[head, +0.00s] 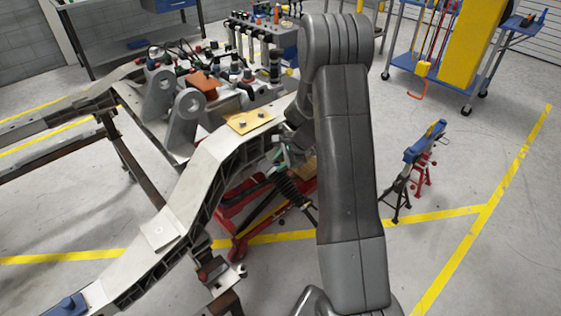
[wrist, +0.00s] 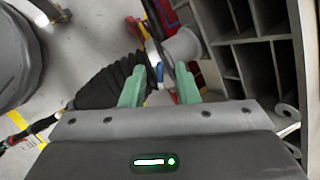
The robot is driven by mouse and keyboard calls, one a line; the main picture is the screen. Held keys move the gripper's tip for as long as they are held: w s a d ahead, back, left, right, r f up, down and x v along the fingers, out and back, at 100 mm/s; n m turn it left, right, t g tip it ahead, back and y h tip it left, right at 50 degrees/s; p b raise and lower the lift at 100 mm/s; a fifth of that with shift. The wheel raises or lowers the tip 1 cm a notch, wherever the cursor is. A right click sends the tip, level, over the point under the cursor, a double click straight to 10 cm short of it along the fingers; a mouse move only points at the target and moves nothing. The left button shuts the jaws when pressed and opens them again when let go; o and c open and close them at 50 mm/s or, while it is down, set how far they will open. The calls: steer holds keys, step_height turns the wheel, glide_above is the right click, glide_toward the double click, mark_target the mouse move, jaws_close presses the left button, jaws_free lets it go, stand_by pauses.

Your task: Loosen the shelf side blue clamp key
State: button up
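A small blue piece (wrist: 160,72), which looks like the blue clamp key, shows in the wrist view between and just beyond my fingertips. My gripper (wrist: 159,85) has two green fingers standing apart with a gap around the blue piece, and I see no contact on either side. In the head view my gripper (head: 284,155) is beside the right side of the light grey chassis rail (head: 205,175), partly behind my arm. I cannot pick out the blue key in the head view. Which side is the shelf side is not clear.
A black ribbed strut (wrist: 97,95) lies close to the left finger. A ribbed rail wall (wrist: 240,70) stands close on the right, with a grey cylinder (wrist: 182,46) beyond the fingertips. A red jack (head: 240,215) is below the rail.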

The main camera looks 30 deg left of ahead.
jaws_close()
steer(key=shift+f+n+b, duration=0.25)
steer(key=shift+n+b, duration=0.45)
steer(key=shift+b, duration=0.15)
steer(key=shift+r+n+g+h+b, duration=0.2)
steer(key=shift+n+g+h+b, duration=0.15)
steer(key=shift+n+b, duration=0.45)
jaws_free()
steer(key=shift+r, duration=0.15)
steer(key=v, duration=1.3)
steer(key=shift+d+r, duration=0.2)
steer(key=shift+r, duration=0.1)
